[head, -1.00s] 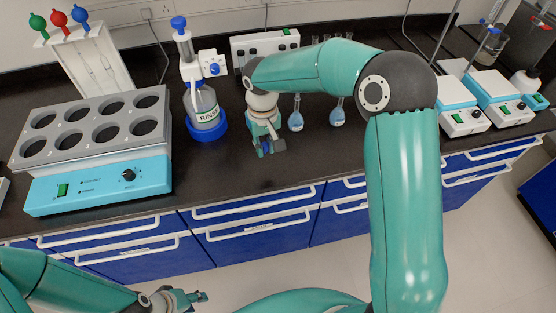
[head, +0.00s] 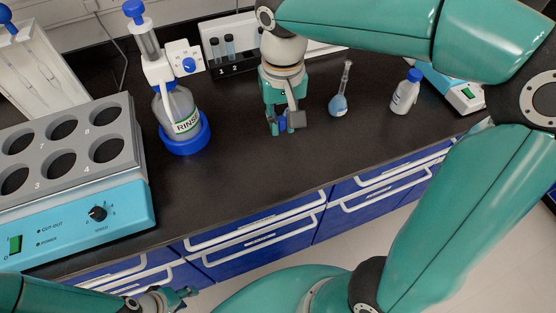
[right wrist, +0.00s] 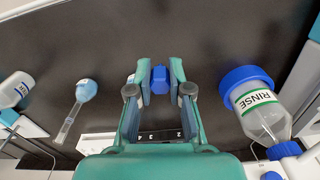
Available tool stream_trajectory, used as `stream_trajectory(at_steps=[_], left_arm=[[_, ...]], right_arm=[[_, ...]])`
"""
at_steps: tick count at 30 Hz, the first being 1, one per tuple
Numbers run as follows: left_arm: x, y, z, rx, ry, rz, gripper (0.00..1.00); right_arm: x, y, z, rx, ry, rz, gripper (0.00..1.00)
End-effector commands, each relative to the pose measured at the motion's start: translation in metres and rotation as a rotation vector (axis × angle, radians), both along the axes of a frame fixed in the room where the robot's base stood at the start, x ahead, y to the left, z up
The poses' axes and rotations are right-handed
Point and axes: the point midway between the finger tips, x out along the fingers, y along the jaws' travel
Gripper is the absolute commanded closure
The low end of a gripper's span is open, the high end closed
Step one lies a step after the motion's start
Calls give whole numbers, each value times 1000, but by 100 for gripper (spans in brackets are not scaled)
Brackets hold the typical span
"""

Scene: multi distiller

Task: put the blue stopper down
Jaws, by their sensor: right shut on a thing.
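My right gripper (head: 284,124) is over the black bench top, to the right of the rinse bottle in the head view. It is shut on the blue stopper (right wrist: 158,78), which shows between its fingertips in the right wrist view. In the head view the stopper is mostly hidden by the fingers. I cannot tell whether it touches the bench. My left gripper (head: 184,293) is low at the bottom of the head view, in front of the bench drawers, and its opening is too small to make out.
The rinse bottle (head: 176,110) stands in a blue ring to the left. A flask with blue liquid (head: 338,104) and a white bottle (head: 405,94) stand to the right. A vial rack (head: 233,67) is behind. The bench (head: 235,165) in front is clear.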

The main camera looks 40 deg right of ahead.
Motion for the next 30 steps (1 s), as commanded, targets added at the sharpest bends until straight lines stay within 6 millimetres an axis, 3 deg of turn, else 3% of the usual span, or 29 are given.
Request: stream_trajectory(at_steps=[3,9,17,25,30], left_arm=[[0,0,-3,0,0,0,60],[0,0,-5,0,0,0,60],[0,0,-6,0,-1,0,60],[0,0,-8,0,-1,0,60],[0,0,-8,0,-1,0,60]], right_arm=[[-1,0,-35,-1,8,2,92],[0,1,-82,-2,6,5,92],[2,1,-105,-1,0,6,92],[1,1,-140,-1,3,7,92],[2,2,-144,0,-1,6,92]])
